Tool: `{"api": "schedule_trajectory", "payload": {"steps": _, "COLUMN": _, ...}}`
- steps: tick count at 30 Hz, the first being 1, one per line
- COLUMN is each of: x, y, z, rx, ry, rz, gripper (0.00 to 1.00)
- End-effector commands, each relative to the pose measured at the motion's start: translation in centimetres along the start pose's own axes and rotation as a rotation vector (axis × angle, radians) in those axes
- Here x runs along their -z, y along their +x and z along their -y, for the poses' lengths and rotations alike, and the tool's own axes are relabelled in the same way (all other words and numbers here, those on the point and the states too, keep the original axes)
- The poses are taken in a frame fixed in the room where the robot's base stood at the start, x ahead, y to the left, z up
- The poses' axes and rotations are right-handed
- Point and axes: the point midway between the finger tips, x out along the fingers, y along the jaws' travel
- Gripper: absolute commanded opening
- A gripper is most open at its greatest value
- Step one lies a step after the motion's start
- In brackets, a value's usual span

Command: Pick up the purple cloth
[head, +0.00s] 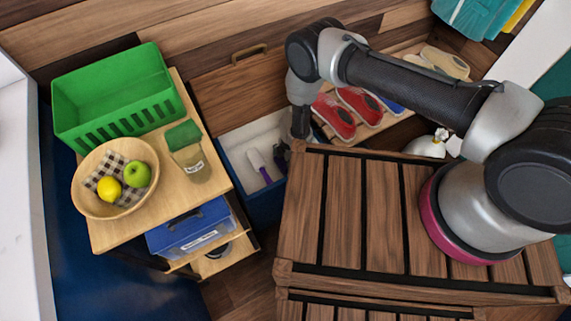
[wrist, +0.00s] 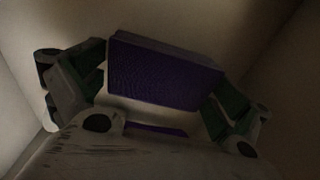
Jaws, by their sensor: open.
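The purple cloth (wrist: 165,72) shows in the wrist view as a flat, folded-looking block inside a dim, pale-walled space. My gripper (wrist: 155,94) is open, with one green-and-grey finger at the cloth's left end and the other at its right end. I cannot tell whether the fingers touch it. In the head view my gripper (head: 283,154) reaches down into an open drawer (head: 236,140) with a pale inside, and is partly hidden by its own wrist. A small purple piece (head: 266,176) shows in that drawer, beside a white item; I cannot tell if it is the cloth.
A slatted wooden top (head: 340,210) stands right of the drawer. A wooden cart (head: 205,208) on the left holds a green basket (head: 115,90), a fruit bowl (head: 92,205), a jar (head: 192,165) and a blue box (head: 190,228). Shoes (head: 335,115) lie behind my wrist.

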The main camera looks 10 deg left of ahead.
Motion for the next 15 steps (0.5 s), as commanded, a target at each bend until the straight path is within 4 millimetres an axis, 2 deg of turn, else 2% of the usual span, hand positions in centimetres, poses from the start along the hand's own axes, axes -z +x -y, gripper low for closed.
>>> {"api": "schedule_trajectory", "payload": {"steps": 5, "x": -0.01, "y": -0.01, "z": -0.01, "rx": 0.0, "ry": 0.0, "rz": 0.0, "gripper": 1.0}}
{"api": "schedule_trajectory", "payload": {"steps": 10, "x": -0.02, "y": -0.03, "z": -0.02, "rx": 0.0, "ry": 0.0, "rz": 0.0, "gripper": 0.7}}
{"api": "schedule_trajectory", "payload": {"steps": 12, "x": -0.01, "y": -0.04, "z": -0.02, "rx": 0.0, "ry": 0.0, "rz": 0.0, "gripper": 0.66}}
{"api": "schedule_trajectory", "payload": {"steps": 15, "x": -0.01, "y": -0.04, "z": -0.03, "rx": 0.0, "ry": 0.0, "rz": 0.0, "gripper": 0.66}}
